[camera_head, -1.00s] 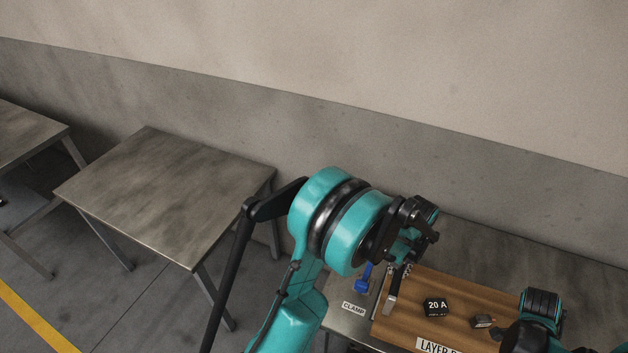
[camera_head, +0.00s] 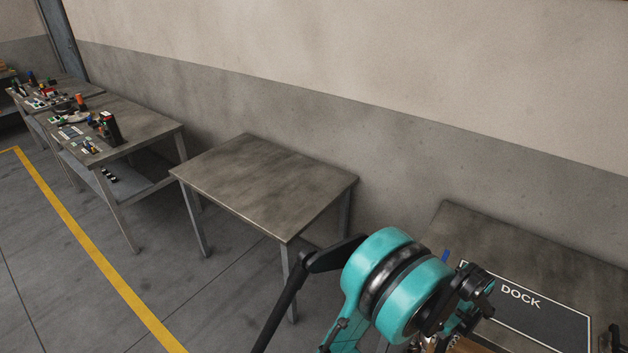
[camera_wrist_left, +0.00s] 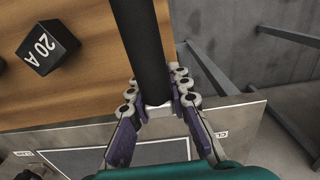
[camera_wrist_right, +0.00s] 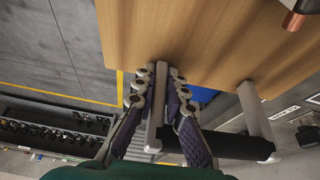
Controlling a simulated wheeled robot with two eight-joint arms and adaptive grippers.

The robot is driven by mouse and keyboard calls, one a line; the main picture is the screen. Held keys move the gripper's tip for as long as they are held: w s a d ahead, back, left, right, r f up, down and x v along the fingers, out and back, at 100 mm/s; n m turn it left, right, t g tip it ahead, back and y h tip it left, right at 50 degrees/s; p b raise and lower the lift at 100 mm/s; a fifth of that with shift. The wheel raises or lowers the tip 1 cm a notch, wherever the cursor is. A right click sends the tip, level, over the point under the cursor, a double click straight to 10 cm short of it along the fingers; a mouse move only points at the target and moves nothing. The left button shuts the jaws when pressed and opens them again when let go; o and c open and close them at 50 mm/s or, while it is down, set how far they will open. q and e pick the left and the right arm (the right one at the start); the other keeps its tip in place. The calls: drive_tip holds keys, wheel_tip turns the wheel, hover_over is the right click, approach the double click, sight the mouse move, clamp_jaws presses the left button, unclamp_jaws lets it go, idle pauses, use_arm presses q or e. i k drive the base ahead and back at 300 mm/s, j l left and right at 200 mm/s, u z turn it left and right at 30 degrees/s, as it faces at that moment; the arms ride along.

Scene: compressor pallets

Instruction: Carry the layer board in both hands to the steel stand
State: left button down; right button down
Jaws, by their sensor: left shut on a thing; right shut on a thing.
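The layer board shows as a brown wooden sliver (camera_head: 470,346) at the bottom edge of the head view, mostly cut off. In the left wrist view its wood (camera_wrist_left: 85,95) carries a black "20 A" block (camera_wrist_left: 48,48). My left gripper (camera_head: 468,318) is shut on a handle at the board's edge, with a black bar (camera_wrist_left: 140,40) running past its fingers. In the right wrist view the board (camera_wrist_right: 200,40) is at the top and my right gripper (camera_wrist_right: 160,90) is shut on its metal-and-black handle (camera_wrist_right: 225,148). A bare steel stand (camera_head: 265,185) is left of the arm.
A table with a dark "DOCK" panel (camera_head: 540,318) is at the right. A bench cluttered with parts (camera_head: 75,130) stands at the far left by the wall. A yellow floor line (camera_head: 95,250) crosses the open floor at the left.

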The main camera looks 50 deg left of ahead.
sight(250, 179)
drive_tip(key=k+j, duration=0.3)
drive_tip(key=j, duration=3.25)
drive_tip(key=k+j, duration=0.15)
drive_tip(key=j, duration=1.3)
drive_tip(key=i+j, duration=0.1)
drive_tip(key=j, duration=0.35)
drive_tip(key=i+j, duration=0.15)
drive_tip(key=j, duration=0.3)
drive_tip(key=i+j, duration=0.1)
drive_tip(key=j, duration=0.35)
drive_tip(key=i+j, duration=0.15)
drive_tip(key=j, duration=0.3)
drive_tip(key=z, duration=0.05)
